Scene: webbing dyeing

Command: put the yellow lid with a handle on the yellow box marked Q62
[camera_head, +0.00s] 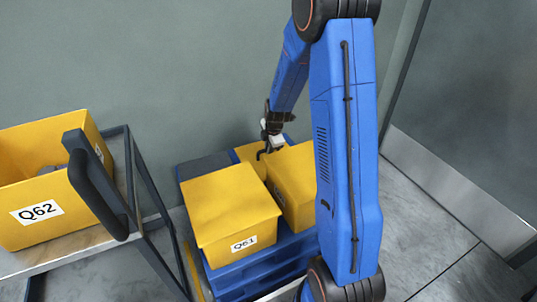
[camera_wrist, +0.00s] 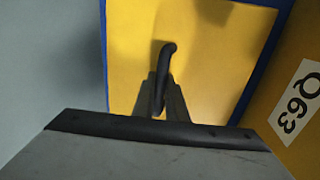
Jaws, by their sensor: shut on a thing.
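The yellow lid (camera_head: 246,153) is partly hidden behind the yellow boxes in the head view, at the back of a blue stack. In the wrist view the flat yellow lid (camera_wrist: 215,50) fills the middle, with a black handle (camera_wrist: 166,55) standing up from it. My gripper (camera_head: 266,151) is shut on this handle; its fingers (camera_wrist: 165,92) also show in the wrist view. I cannot tell whether the lid touches the surface below. The yellow box marked Q62 (camera_head: 70,190) stands open at the left, with something grey inside.
A yellow box marked Q61 (camera_head: 230,205), closed on top, stands on the blue stack (camera_head: 262,265). Another yellow box (camera_head: 296,180), marked Q63 in the wrist view (camera_wrist: 290,60), is close beside the lid. A dark-framed cart (camera_head: 150,175) carries Q62. A wall stands behind.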

